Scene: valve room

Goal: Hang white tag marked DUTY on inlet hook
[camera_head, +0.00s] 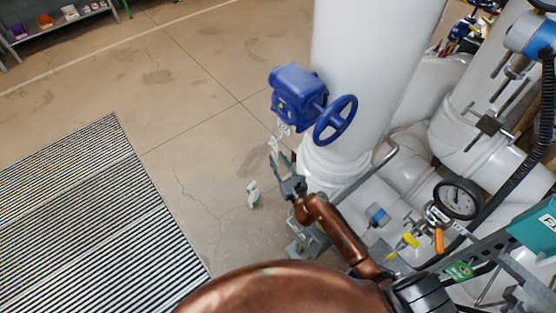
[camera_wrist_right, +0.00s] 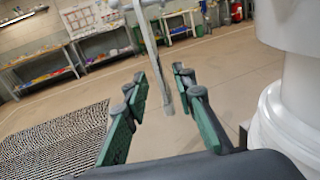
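My right gripper (camera_head: 284,160) is at the end of the copper arm, below and left of the blue valve gearbox (camera_head: 297,95). In the right wrist view its green-padded fingers (camera_wrist_right: 160,95) stand apart. A grey metal rod (camera_wrist_right: 148,45) with a crosspiece at its top shows in the gap between them; I cannot tell whether it touches a finger. Small white pieces (camera_head: 283,129) show just under the gearbox, and a pale piece (camera_head: 253,193) shows left of the gripper. No DUTY lettering is readable, and I cannot identify the inlet hook. My left gripper is not in view.
A thick white pipe (camera_head: 365,60) stands behind the blue handwheel (camera_head: 335,120). Striped floor matting (camera_head: 90,220) lies left; the floor between is clear.

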